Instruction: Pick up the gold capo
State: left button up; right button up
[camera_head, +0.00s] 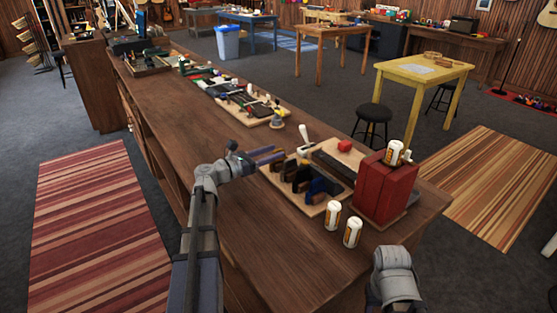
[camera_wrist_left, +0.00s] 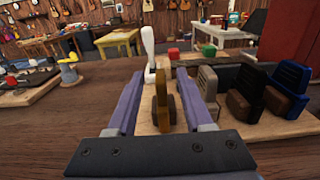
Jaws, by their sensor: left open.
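The gold capo (camera_wrist_left: 168,97) stands upright in the left wrist view, on a light wooden board. It lies between the two purple-grey fingers of my left gripper (camera_wrist_left: 160,82), with a gap to each finger. My left gripper is open and also shows in the head view (camera_head: 277,156), low over the counter at the left edge of the board. In the head view I cannot make out the capo clearly. Of my right arm only a grey link shows at the lower right; its gripper is out of view.
A white-handled tool (camera_wrist_left: 148,45) stands just beyond the capo. Dark, brown and blue capos (camera_wrist_left: 289,85) stand close on the right. A red box (camera_head: 384,190) and white-and-orange cans (camera_head: 353,232) are further right on the counter (camera_head: 265,240). The near counter is bare.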

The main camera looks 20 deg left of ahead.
pick_arm(q)
jog(key=x, duration=0.3)
jog(key=shift+s, duration=0.1)
grip_shut()
dwell(0.4)
